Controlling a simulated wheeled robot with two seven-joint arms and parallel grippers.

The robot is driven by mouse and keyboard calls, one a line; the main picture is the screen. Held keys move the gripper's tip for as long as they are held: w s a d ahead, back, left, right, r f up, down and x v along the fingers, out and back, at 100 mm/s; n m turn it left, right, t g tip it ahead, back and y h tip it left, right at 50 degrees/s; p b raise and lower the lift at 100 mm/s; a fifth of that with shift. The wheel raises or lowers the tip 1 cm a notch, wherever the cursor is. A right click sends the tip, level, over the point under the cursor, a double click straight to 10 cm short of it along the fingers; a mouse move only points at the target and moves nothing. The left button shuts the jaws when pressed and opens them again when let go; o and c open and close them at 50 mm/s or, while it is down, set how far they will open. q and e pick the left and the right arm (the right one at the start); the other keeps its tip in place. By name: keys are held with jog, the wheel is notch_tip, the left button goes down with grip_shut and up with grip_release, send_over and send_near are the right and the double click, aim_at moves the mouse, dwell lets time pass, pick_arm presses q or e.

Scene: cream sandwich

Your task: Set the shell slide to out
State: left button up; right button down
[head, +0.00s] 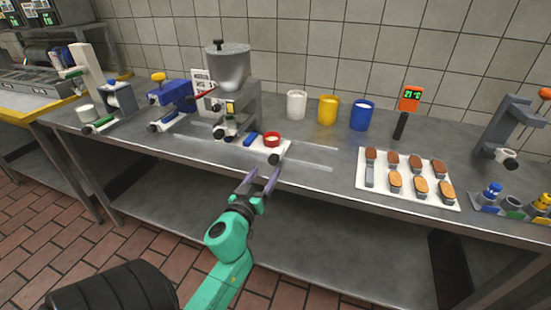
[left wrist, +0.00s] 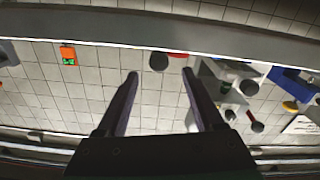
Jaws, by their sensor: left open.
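A white slide plate (head: 257,147) with a red ring (head: 271,139) around a pale disc lies on the steel table in front of the hopper machine (head: 229,75). A dark round knob (head: 274,160) is at its front end; no label shows that this is the shell slide. My left gripper (head: 262,179) is open and empty, just in front of the table edge below the knob, and apart from it. In the left wrist view, which is upside down, the knob (left wrist: 159,61) shows beyond the gap between the open fingers (left wrist: 160,74). My right gripper is not seen.
A blue machine (head: 172,92) stands left of the hopper. White, yellow and blue cups (head: 328,110) stand behind. A white tray (head: 408,193) of brown and tan shells lies right, near an orange thermometer (head: 410,98). Bare table (head: 325,165) lies between.

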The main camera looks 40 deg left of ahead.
aim_at(273, 162)
pick_arm(q)
jog(key=x, duration=0.7)
jog(key=shift+w+p, duration=0.2)
jog(key=shift+p, duration=0.1)
grip_shut()
jog(key=shift+d+f, duration=0.1)
dwell(0.8)
